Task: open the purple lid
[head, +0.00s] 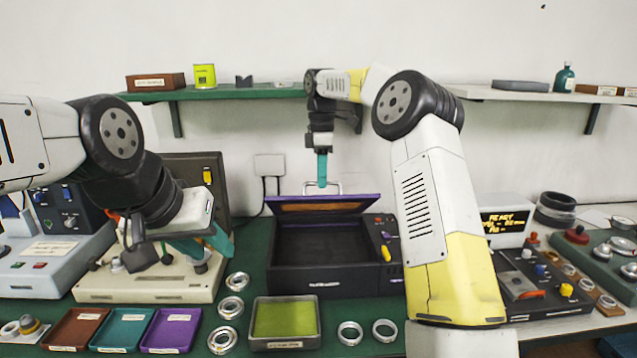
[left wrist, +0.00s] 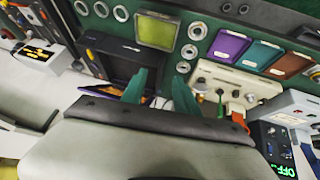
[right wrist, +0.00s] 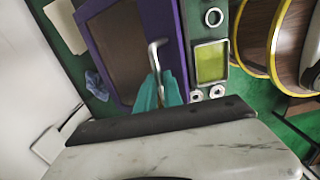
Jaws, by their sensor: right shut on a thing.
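The purple lid (head: 361,200) stands raised at the back of a black box (head: 325,285), whose dark inside is open to view. In the right wrist view the lid (right wrist: 100,45) has a purple rim around a brown panel. My right gripper (head: 322,182) is above the lid, shut on its metal handle (head: 336,187). The handle also shows between the teal fingers in the right wrist view (right wrist: 154,55). My left gripper (head: 208,246) is left of the box, over the cream device. Its teal fingers are apart and empty in the left wrist view (left wrist: 160,92).
A tray with a green-yellow pad (head: 250,325) lies in front of the box, with metal rings (head: 350,333) beside it. Brown, teal and purple trays (head: 172,330) are at the front left. A green shelf (head: 230,93) runs behind. A control panel (head: 540,290) stands right.

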